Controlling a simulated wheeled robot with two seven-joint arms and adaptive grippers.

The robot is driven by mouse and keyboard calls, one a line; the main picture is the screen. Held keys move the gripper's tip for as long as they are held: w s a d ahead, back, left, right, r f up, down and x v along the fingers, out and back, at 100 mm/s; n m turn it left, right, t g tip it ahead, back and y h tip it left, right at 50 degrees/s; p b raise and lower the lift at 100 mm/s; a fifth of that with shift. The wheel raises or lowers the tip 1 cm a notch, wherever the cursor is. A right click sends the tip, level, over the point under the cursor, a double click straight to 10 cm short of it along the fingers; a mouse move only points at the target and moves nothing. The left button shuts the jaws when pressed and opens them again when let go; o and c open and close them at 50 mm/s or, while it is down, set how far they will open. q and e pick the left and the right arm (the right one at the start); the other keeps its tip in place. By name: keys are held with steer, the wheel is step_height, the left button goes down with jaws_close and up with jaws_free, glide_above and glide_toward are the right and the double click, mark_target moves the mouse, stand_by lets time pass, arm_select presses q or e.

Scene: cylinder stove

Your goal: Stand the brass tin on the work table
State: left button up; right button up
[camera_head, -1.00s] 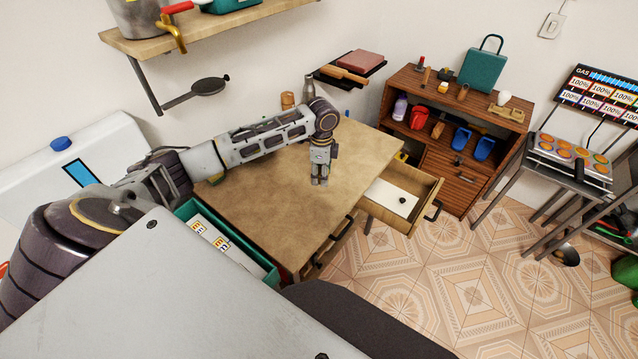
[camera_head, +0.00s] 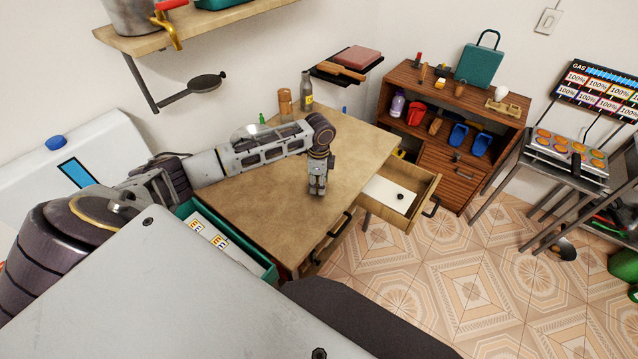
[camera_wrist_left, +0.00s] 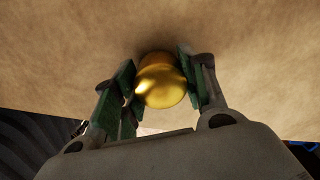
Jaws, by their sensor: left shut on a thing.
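The brass tin (camera_wrist_left: 160,82) shows in the left wrist view as a shiny golden rounded shape between the two green-padded fingers of my left gripper (camera_wrist_left: 156,86). The gripper is shut on it. In the head view my left gripper (camera_head: 317,190) points down over the right part of the wooden work table (camera_head: 265,200), near its front edge. The tin is hidden or too small to make out there. Whether its base touches the table I cannot tell. My right gripper is not in view.
A brown jar (camera_head: 285,101) and a bottle (camera_head: 307,92) stand at the table's back. An open drawer (camera_head: 390,196) juts out at the table's right. A green crate (camera_head: 262,270) sits at the near left. The tabletop around the gripper is clear.

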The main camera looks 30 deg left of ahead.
arm_select(q)
steer(key=shift+f, duration=0.2)
steer(key=shift+f, duration=0.1)
steer(key=o, duration=1)
steer(key=shift+r, duration=6.1)
